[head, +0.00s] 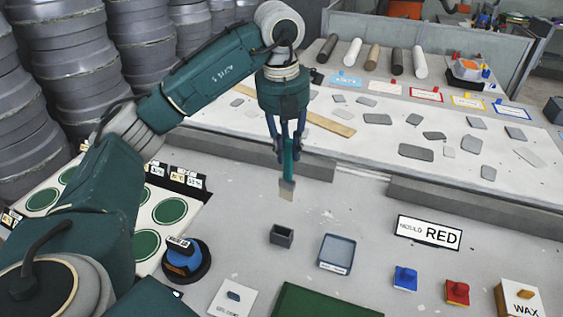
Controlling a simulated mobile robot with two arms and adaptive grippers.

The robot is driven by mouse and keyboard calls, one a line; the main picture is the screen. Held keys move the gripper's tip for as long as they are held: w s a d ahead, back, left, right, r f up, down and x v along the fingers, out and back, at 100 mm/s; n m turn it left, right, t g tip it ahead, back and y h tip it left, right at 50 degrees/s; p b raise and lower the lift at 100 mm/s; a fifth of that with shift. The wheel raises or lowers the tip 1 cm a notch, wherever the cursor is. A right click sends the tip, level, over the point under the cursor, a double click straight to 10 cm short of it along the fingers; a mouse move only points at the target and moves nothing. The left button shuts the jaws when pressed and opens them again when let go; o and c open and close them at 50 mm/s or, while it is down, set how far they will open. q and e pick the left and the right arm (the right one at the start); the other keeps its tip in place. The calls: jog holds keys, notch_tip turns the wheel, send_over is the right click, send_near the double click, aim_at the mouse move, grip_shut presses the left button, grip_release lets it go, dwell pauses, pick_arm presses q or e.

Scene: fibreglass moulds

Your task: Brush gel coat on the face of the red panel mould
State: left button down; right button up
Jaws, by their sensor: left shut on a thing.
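My left gripper (287,150) is shut on a brush (289,175) with a teal handle. The brush hangs upright with its pale bristles down, above the grey bench and apart from it. Below it stand a small dark open pot (282,236) and a shallow grey-blue tray (338,253). A sign (428,232) reading "MOULD RED" stands to the right. A small red block with a knob (457,291) stands at the lower right; I cannot tell that it is a panel mould. No large red panel is visible. My right gripper is not in view.
A blue knobbed block (405,278) and a WAX box (519,298) stand at lower right. A green board (325,302) is cut off at the bottom. A low grey ledge (450,203) separates the bench from a white surface with scattered grey pieces. Metal drums line the left.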

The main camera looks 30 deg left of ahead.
pick_arm(q)
jog(key=w+d+f+h+b, duration=0.2)
jog(key=d+f, duration=0.3)
jog(key=f, duration=0.3)
jog(key=w+d+f+h+b, duration=0.2)
jog(key=d+f, duration=0.3)
jog(key=f, duration=0.2)
jog(key=shift+w+d+f+n+g, duration=0.2)
jog(key=shift+w+f+n+g, duration=0.05)
jog(key=shift+f+n+g, duration=0.1)
jog(key=shift+f+b, duration=0.45)
jog(key=shift+b, duration=0.05)
dwell(0.5)
jog(key=shift+f, duration=0.1)
dwell(0.8)
notch_tip(320, 180, up, 7)
jog(key=p, duration=0.5)
dwell(0.4)
dwell(0.6)
